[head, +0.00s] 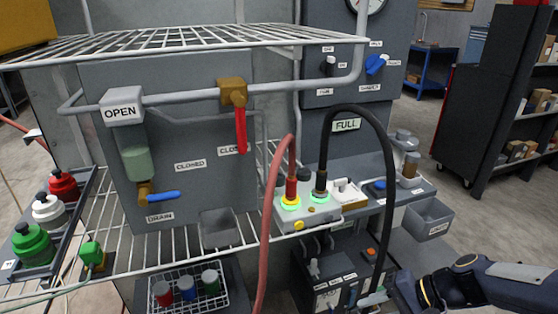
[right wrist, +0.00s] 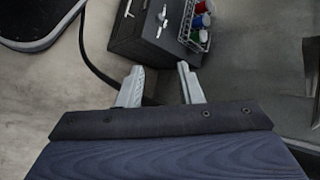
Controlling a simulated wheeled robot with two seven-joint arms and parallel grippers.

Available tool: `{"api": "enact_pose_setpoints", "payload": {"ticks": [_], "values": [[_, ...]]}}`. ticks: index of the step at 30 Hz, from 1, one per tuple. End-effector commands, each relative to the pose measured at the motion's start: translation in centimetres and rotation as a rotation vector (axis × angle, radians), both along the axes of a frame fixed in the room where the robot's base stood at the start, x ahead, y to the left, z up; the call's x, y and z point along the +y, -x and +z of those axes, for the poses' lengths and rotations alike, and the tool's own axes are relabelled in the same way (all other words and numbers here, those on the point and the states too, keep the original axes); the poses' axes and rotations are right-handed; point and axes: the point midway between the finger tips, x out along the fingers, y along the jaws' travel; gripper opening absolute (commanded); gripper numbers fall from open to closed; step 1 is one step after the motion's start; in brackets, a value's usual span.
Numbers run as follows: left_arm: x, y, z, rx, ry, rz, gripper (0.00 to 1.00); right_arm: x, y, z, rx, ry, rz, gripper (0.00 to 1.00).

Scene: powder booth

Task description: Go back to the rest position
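My right gripper (right wrist: 160,76) is open, with two pale fingers apart and nothing between them in the right wrist view. In the head view my right arm comes in from the lower right, and its gripper (head: 372,299) is low, near the lower end of the black hose (head: 384,150). I cannot tell whether it touches the hose. In the right wrist view a dark box (right wrist: 150,35) and a wire basket with coloured caps (right wrist: 200,28) lie beyond the fingertips. My left gripper is not in view.
A wire basket (head: 188,285) sits low. A dark shelf unit (head: 500,90) stands right.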

Motion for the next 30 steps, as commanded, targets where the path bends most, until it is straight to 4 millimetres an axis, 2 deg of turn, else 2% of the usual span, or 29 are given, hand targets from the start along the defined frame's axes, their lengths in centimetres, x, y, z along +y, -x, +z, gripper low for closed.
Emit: {"api": "enact_pose_setpoints", "payload": {"ticks": [1,3,6,9,12,18,30], "values": [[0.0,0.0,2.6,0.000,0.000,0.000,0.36,0.4,1.5,4.3,-0.057,0.075,0.043,0.33],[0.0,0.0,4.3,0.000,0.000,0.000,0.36,0.5,3.6,7.5,-0.124,0.173,0.095,0.33],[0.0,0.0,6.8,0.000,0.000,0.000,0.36,0.6,6.6,11.7,-0.226,0.304,0.156,0.33],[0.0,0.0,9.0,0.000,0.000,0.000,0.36,0.4,9.4,15.1,-0.331,0.417,0.202,0.33],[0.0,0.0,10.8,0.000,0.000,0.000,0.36,0.1,11.5,17.4,-0.426,0.506,0.228,0.33],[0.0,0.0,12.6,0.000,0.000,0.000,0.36,-0.3,13.7,19.2,-0.541,0.601,0.249,0.33],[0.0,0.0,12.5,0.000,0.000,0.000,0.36,-0.5,14.0,19.1,-0.559,0.618,0.251,0.33]]}}
